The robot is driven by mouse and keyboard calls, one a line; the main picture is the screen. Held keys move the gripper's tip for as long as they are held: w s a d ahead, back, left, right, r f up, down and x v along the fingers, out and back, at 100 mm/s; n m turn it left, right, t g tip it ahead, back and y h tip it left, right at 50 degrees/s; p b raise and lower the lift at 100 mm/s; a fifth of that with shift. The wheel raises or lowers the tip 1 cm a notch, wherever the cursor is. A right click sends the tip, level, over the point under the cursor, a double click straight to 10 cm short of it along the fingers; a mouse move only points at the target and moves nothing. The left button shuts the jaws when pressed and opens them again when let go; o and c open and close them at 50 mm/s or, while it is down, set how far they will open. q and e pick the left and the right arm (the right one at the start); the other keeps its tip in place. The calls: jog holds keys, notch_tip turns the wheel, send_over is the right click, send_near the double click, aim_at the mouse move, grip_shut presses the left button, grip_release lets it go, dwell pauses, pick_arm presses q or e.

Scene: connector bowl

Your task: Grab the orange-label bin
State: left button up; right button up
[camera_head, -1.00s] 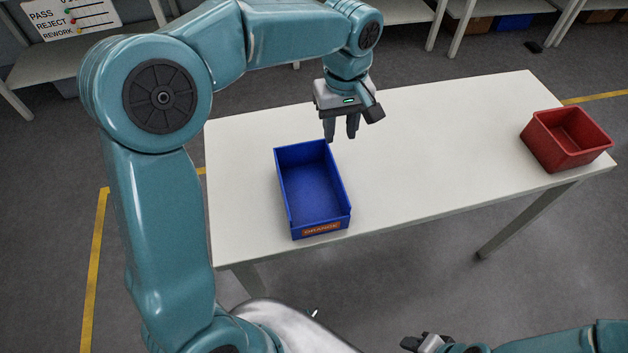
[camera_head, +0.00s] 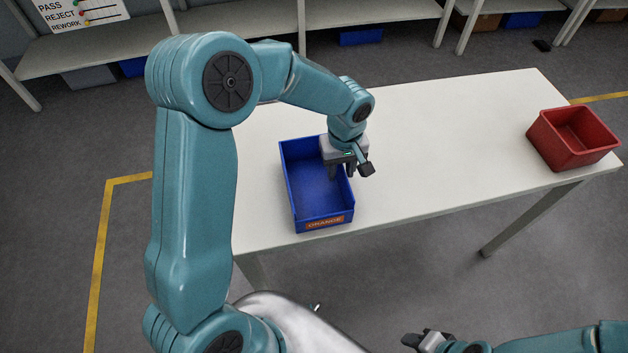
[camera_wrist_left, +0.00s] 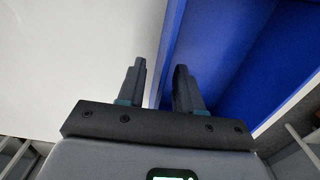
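The blue bin (camera_head: 301,189) with an orange label reading ORANGE (camera_head: 325,222) sits upright on the white table, its label facing me. My left gripper (camera_head: 341,174) is at the bin's right side wall, partly hiding it. In the left wrist view its two fingers (camera_wrist_left: 160,88) are apart. The bin's wall (camera_wrist_left: 172,45) runs between them, with one finger over the bin's inside and the other over the table side. I cannot tell whether either finger touches the wall. The bin looks empty. My right gripper (camera_head: 424,341) is low at the bottom edge, away from the table; its opening is unclear.
A red bin (camera_head: 570,150) stands at the table's right end. The white table (camera_head: 440,130) is clear between the two bins. Shelves (camera_head: 230,40) with bins and a PASS/REJECT/REWORK sign (camera_head: 82,12) stand behind.

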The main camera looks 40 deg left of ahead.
pick_arm(q)
grip_shut()
jog(key=shift+w, duration=0.1)
